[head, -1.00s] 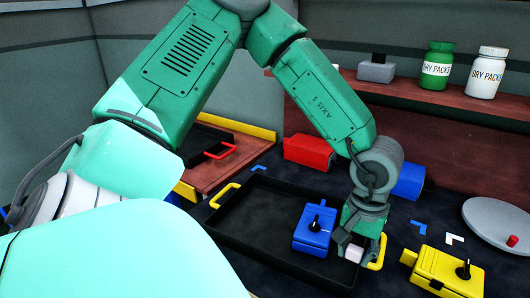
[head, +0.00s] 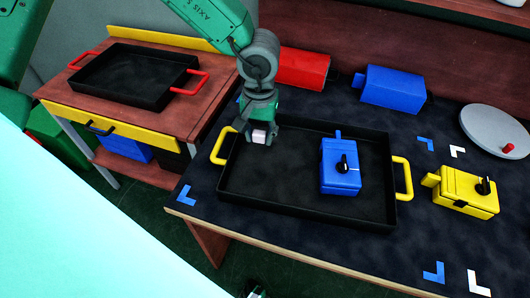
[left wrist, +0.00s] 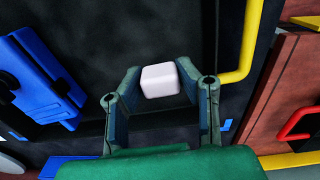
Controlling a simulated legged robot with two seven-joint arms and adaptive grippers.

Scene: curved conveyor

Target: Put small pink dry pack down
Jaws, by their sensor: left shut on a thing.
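My left gripper (head: 260,137) is shut on the small pink dry pack (head: 259,137), a pale pinkish-white block. In the left wrist view the pack (left wrist: 160,81) shows between the two fingers. The gripper is over the left part of the black tray with yellow handles (head: 262,208), near its left handle. Whether the pack touches the tray floor I cannot tell. My right gripper is not in view.
A blue box with a black knob (head: 340,168) stands in the right part of the tray. A yellow box (head: 464,192) is right of the tray. Red (head: 303,69) and blue (head: 393,88) boxes stand behind. A black tray with red handles (head: 130,75) lies on the side table. The tray's left floor is clear.

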